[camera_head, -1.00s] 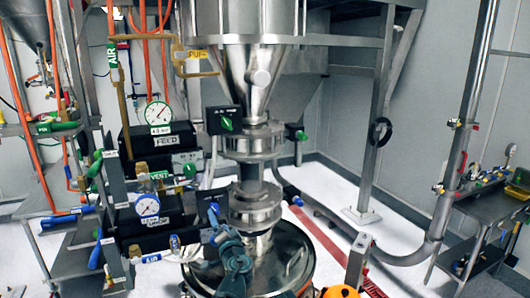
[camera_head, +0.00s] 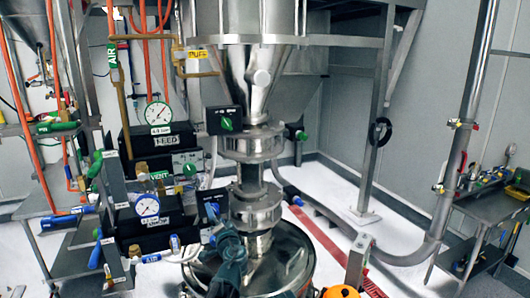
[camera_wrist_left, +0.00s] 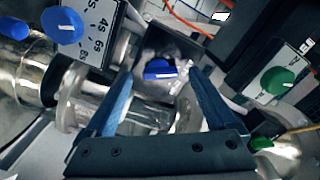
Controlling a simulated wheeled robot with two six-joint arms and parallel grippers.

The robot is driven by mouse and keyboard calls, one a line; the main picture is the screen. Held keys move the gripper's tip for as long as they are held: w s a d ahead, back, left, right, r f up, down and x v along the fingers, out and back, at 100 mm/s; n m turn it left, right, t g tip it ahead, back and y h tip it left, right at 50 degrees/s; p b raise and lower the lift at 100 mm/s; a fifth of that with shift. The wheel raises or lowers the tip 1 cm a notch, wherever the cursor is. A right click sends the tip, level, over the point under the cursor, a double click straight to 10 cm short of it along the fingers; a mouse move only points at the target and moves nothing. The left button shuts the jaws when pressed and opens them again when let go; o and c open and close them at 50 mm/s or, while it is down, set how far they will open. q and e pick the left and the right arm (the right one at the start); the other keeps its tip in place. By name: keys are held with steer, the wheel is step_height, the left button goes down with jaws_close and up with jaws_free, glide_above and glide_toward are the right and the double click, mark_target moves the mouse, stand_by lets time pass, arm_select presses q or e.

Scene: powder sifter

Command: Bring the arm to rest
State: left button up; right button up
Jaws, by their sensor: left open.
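My left gripper (camera_head: 222,234) is at the lower middle of the head view, in front of the steel vessel column. Its blue fingers are apart with nothing between them in the left wrist view (camera_wrist_left: 160,92). A small box with a blue knob (camera_head: 213,211) is just beyond and above the fingers in the head view. In the left wrist view a blue knob (camera_wrist_left: 158,69) appears between the fingertips, beyond them and not gripped. My right gripper is not in view.
A steel hopper (camera_head: 255,85) stands above a round drum lid (camera_head: 290,262). Gauges on black boxes (camera_head: 148,206) crowd the left. In the left wrist view a dial panel (camera_wrist_left: 75,25) and a green-knob box (camera_wrist_left: 278,80) are close by. Open floor (camera_head: 330,190) lies to the right.

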arm_select(q)
steer(key=shift+x, duration=1.2)
steer(key=m, duration=0.6)
steer(key=shift+r, duration=0.15)
steer(key=m, duration=0.6)
steer(key=shift+d, duration=0.15)
steer(key=shift+s, duration=0.1)
